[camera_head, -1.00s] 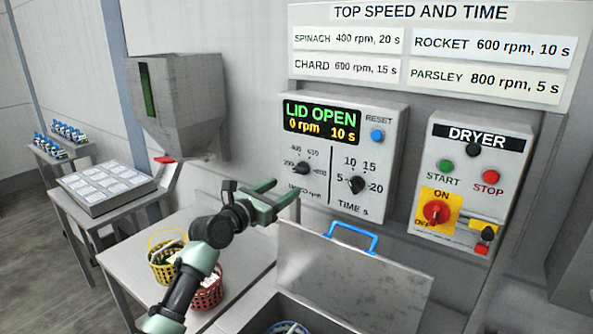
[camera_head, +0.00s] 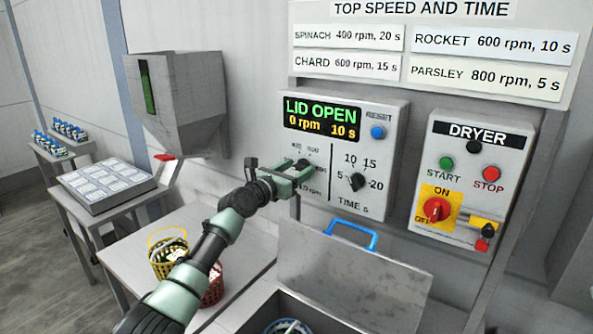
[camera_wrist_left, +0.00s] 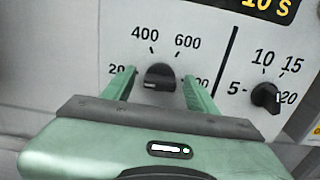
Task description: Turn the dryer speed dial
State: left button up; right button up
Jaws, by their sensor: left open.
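The dryer speed dial (camera_wrist_left: 160,77) is a black knob on the pale control panel, with 400 and 600 printed above it and partly covered numbers at its sides. My left gripper (camera_wrist_left: 161,84) is open, with one green finger on each side of the dial in the left wrist view. I cannot tell whether the fingers touch it. A pale mark shows at the knob's lower left. In the head view the left gripper (camera_head: 298,168) is in front of the dial and covers part of its scale. The display (camera_head: 321,118) reads LID OPEN, 0 rpm, 10 s. My right gripper is not in view.
The time dial (camera_head: 357,181) is right of the speed dial, past a black line. The blue reset button (camera_head: 377,132) is above it. The dryer switch box (camera_head: 477,180) is further right. The raised lid (camera_head: 350,275) with its blue handle stands below the panel.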

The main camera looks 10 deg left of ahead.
pick_arm(q)
grip_shut()
